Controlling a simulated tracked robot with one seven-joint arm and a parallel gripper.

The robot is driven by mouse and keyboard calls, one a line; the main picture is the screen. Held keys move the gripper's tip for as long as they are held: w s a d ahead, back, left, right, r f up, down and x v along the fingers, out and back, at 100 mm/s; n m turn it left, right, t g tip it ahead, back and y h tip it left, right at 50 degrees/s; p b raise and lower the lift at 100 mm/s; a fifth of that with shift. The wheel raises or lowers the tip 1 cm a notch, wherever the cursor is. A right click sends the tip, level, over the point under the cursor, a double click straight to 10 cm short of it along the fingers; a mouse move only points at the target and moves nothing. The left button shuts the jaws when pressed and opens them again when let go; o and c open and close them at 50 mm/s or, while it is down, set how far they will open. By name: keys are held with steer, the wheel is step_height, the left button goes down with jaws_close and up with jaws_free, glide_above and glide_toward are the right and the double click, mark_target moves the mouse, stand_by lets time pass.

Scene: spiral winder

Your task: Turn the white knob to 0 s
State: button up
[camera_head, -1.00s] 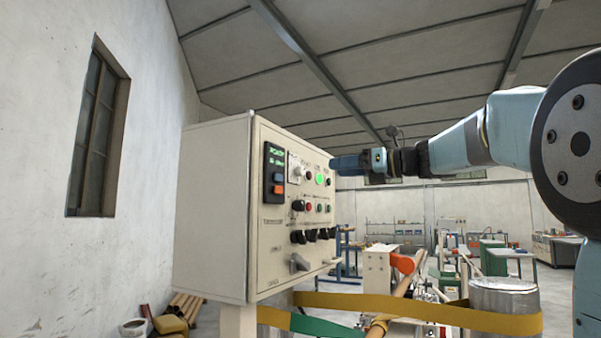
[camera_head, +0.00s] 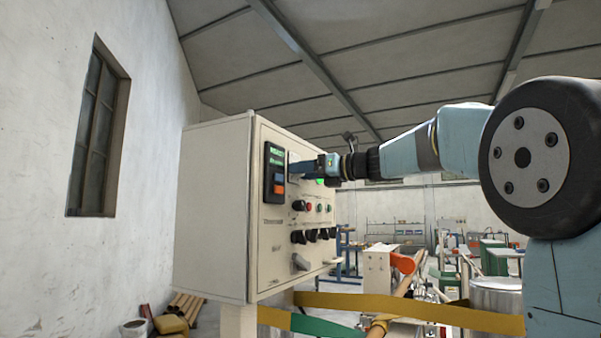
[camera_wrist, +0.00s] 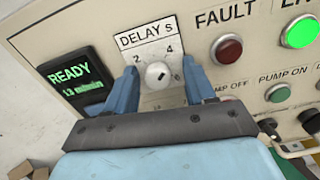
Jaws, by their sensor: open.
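The white knob (camera_wrist: 158,74) shows in the wrist view, in the middle of a white dial plate (camera_wrist: 150,42) marked "DELAY s" with 2, 4 and 6 readable. A small dark mark is on the knob's face; its exact setting is hard to read. My gripper (camera_wrist: 160,78) is open, with one blue finger on the left of the knob and one on the right. A gap shows between each finger and the knob. In the head view my gripper (camera_head: 303,169) is at the upper part of the control box (camera_head: 215,215) and hides the knob.
A READY display (camera_wrist: 72,78) is left of the dial. A red FAULT lamp (camera_wrist: 227,48) and a lit green lamp (camera_wrist: 300,32) are to the right. Several dark knobs (camera_head: 312,235) and a grey lever (camera_head: 300,262) are lower on the panel.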

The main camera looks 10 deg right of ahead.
jaws_close()
steer(key=shift+a, duration=0.25)
steer(key=shift+d, duration=0.15)
steer(key=shift+n, duration=0.3)
